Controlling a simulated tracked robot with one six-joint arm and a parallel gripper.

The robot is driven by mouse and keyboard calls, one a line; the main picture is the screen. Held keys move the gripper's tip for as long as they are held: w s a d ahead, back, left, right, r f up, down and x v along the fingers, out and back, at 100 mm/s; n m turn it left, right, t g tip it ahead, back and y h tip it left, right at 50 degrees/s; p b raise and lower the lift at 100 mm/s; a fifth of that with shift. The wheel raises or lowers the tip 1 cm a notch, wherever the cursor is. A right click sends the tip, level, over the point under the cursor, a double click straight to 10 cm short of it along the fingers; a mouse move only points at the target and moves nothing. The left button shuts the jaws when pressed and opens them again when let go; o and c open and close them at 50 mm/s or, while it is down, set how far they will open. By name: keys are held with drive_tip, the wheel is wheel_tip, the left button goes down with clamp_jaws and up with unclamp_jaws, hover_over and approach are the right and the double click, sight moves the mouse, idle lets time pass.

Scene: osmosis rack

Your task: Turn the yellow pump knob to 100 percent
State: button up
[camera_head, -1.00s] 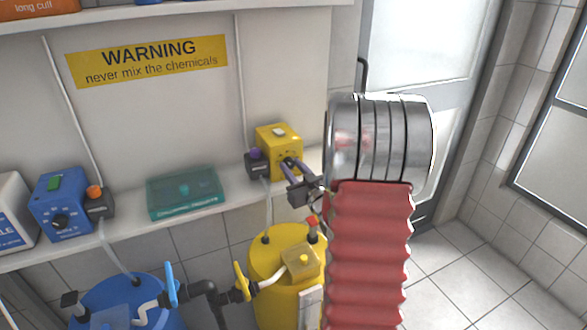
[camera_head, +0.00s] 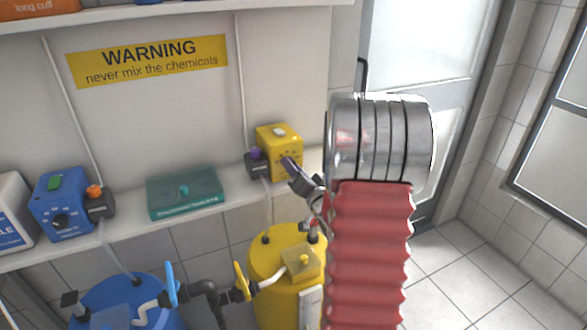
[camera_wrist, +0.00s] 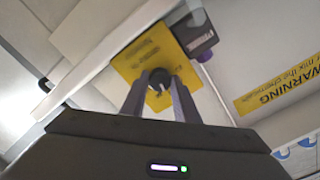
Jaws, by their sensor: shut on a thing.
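The yellow pump (camera_head: 279,141) stands on the shelf, left of my arm in the head view. Its yellow front face (camera_wrist: 145,60) shows tilted in the wrist view. A dark round knob (camera_wrist: 160,79) sits on that face. My gripper (camera_head: 287,162) reaches the front of the pump, and in the wrist view its two fingers (camera_wrist: 160,88) lie on either side of the knob, shut on it. The knob's setting and the scale marks are too small to read. In the head view the knob is hidden by the fingers.
A dark box with a purple cap (camera_head: 256,158) adjoins the pump's left side. A teal box (camera_head: 185,192) and a blue pump (camera_head: 62,205) stand further left on the shelf (camera_head: 130,233). A yellow tank (camera_head: 275,262) stands below.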

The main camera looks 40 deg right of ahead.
drive_tip(key=m, duration=1.4)
drive_tip(key=shift+s+d+f, duration=0.1)
drive_tip(key=shift+s+f, duration=0.05)
drive_tip(key=shift+f, duration=0.15)
drive_tip(key=o, duration=1.1)
drive_tip(key=shift+r, duration=0.15)
drive_tip(key=shift+c, duration=0.2)
